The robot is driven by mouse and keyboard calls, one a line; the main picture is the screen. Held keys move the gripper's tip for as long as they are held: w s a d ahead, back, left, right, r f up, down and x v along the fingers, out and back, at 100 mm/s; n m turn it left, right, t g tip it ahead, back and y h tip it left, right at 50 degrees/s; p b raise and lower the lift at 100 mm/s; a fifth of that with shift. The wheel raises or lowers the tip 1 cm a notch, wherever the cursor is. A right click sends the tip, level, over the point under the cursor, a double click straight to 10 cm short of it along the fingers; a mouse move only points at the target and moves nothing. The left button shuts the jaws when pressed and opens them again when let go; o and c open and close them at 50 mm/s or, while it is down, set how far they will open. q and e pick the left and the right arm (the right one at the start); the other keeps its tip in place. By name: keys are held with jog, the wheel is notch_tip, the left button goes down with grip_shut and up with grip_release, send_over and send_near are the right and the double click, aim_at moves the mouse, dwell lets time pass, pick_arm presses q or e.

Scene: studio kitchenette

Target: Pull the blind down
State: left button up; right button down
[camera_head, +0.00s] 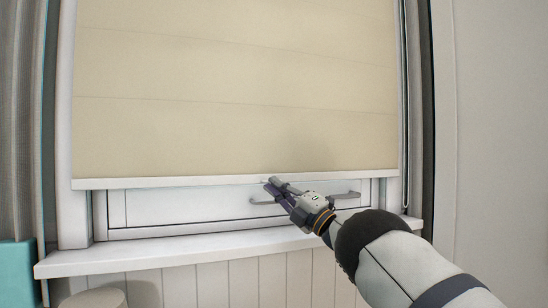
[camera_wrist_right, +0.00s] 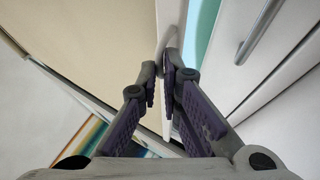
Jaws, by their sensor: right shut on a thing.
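The cream blind (camera_head: 235,90) covers most of the window. Its white bottom rail (camera_head: 150,183) hangs a little above the sill, leaving a low strip of window showing. My right gripper (camera_head: 272,185) comes in from the lower right with its fingertips at the middle of the rail. In the right wrist view, the fingers (camera_wrist_right: 163,72) are closed on the rail (camera_wrist_right: 171,22), with the cream blind fabric (camera_wrist_right: 95,35) to the left. The fingertips hide a small part of the rail. My left gripper is not in view.
A grey bar handle (camera_head: 340,195) on the window frame sits just behind and below my right gripper. The white sill (camera_head: 160,258) juts out below. A round beige top (camera_head: 95,300) and a teal thing (camera_head: 16,272) stand at lower left.

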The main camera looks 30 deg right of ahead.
notch_tip(320, 180, down, 8)
jog(key=shift+r+b, duration=0.15)
jog(key=shift+b, duration=0.55)
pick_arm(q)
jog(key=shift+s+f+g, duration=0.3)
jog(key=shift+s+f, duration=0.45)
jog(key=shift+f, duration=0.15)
pick_arm(e)
jog(key=c, duration=1.8)
grip_release()
jog(key=shift+o, duration=0.2)
jog(key=v, duration=1.2)
jog(key=shift+a, duration=0.1)
